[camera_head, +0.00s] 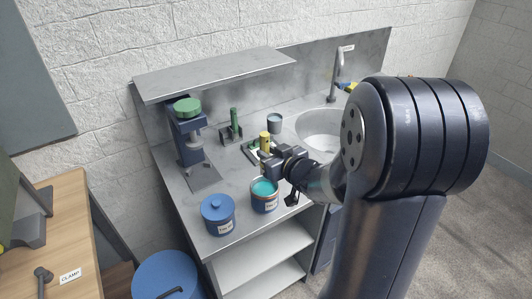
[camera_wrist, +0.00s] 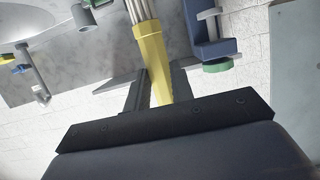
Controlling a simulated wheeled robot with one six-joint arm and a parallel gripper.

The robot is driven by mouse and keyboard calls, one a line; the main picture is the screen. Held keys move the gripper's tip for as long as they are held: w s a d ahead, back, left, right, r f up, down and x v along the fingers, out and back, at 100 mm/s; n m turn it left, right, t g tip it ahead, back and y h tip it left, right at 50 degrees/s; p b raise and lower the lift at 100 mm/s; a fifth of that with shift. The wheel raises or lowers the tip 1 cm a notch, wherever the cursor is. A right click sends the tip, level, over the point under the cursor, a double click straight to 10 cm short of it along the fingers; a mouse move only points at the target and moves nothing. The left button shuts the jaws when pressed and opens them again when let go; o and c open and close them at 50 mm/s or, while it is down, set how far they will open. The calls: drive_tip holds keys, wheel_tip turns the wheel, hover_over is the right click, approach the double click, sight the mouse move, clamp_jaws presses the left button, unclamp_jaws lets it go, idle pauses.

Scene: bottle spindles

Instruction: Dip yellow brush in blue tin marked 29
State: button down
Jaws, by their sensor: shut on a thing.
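My gripper (camera_wrist: 155,88) is shut on the yellow brush (camera_wrist: 152,55) in the wrist view, with its handle between the fingers and the pale brush part running out of the top of the picture. In the head view the yellow brush (camera_head: 265,142) stands upright at my gripper (camera_head: 268,158), over the counter. An open tin (camera_head: 264,204) with teal contents stands near the counter's front edge, in front of my gripper. A blue lidded tin (camera_head: 219,217) stands to its left. Both tins carry white labels, too small to read surely. The brush's lower end is hidden.
A dark blue press-like stand (camera_head: 187,140) with a green top stands at the back left. A green brush-like item (camera_head: 234,120) stands in a holder, near a grey cup (camera_head: 274,123). The sink (camera_head: 318,125) lies right. The shelf (camera_head: 210,72) overhangs the counter's back.

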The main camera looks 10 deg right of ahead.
wheel_tip(320, 180, down, 10)
drive_tip(key=b, duration=0.9)
drive_tip(key=shift+f, duration=0.2)
drive_tip(key=shift+r, duration=0.1)
idle(0.5)
wheel_tip(320, 180, up, 6)
drive_tip(key=p, duration=0.5)
idle(0.5)
wheel_tip(320, 180, up, 5)
drive_tip(key=p, duration=0.5)
drive_tip(key=shift+d, duration=0.1)
